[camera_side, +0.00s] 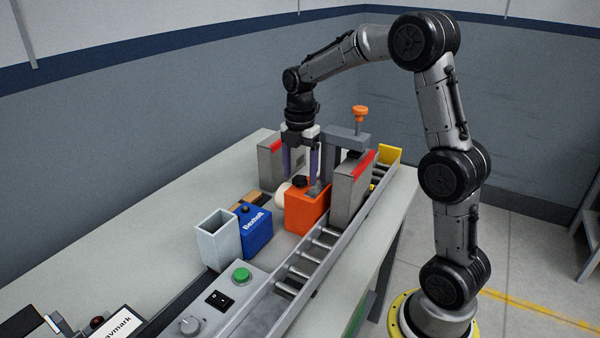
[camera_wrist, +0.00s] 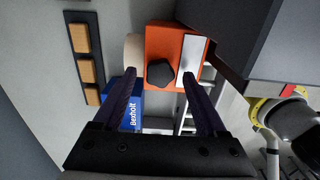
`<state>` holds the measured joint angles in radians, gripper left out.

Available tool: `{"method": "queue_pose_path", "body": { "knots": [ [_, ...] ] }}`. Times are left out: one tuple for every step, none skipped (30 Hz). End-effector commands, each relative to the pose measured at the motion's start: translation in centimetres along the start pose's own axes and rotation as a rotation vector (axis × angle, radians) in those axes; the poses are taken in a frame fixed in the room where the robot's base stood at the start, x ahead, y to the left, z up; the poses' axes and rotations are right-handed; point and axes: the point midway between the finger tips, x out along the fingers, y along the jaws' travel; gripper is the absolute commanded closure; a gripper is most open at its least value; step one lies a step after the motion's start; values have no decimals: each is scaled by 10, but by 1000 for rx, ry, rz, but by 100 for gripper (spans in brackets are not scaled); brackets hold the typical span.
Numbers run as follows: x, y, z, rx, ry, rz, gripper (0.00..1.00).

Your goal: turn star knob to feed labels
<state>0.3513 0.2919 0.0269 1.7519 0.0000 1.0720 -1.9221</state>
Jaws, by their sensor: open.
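A black, many-sided knob (camera_wrist: 160,73), which looks like the star knob, sits on top of the orange box (camera_wrist: 157,42). In the side view the knob (camera_side: 299,181) shows on the orange box (camera_side: 305,212), beside a pale roll (camera_side: 281,196). My gripper (camera_side: 300,174) is open and points down over the box. In the wrist view the knob appears between the two fingertips of my gripper (camera_wrist: 156,73), with a gap on each side. The fingers hold nothing. How far the fingertips reach down beside the knob is hard to tell.
A blue box (camera_side: 255,228) and an open pale bin (camera_side: 218,240) stand left of the orange box. Grey upright housings (camera_side: 352,190) and a post with an orange knob (camera_side: 360,113) stand close by. A roller conveyor (camera_side: 305,262) runs along the right.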

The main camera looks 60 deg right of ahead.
Motion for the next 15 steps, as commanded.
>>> {"method": "queue_pose_path", "body": {
  "knots": [
    [3, 0, 0, 0, 0, 0, 26],
    [4, 0, 0, 0, 0, 1, 26],
    [5, 0, 0, 0, 0, 1, 26],
    [6, 0, 0, 0, 0, 1, 26],
    [6, 0, 0, 0, 0, 1, 26],
    [6, 0, 0, 0, 0, 1, 26],
    [6, 0, 0, 0, 0, 1, 26],
    [6, 0, 0, 0, 0, 1, 26],
    [6, 0, 0, 0, 0, 1, 26],
    [6, 0, 0, 0, 0, 1, 26],
    [6, 0, 0, 0, 0, 1, 26],
    [6, 0, 0, 0, 0, 1, 31],
    [6, 0, 0, 0, 0, 1, 36],
    [6, 0, 0, 0, 0, 1, 42],
    [6, 0, 0, 0, 0, 1, 49]
  ]
}}
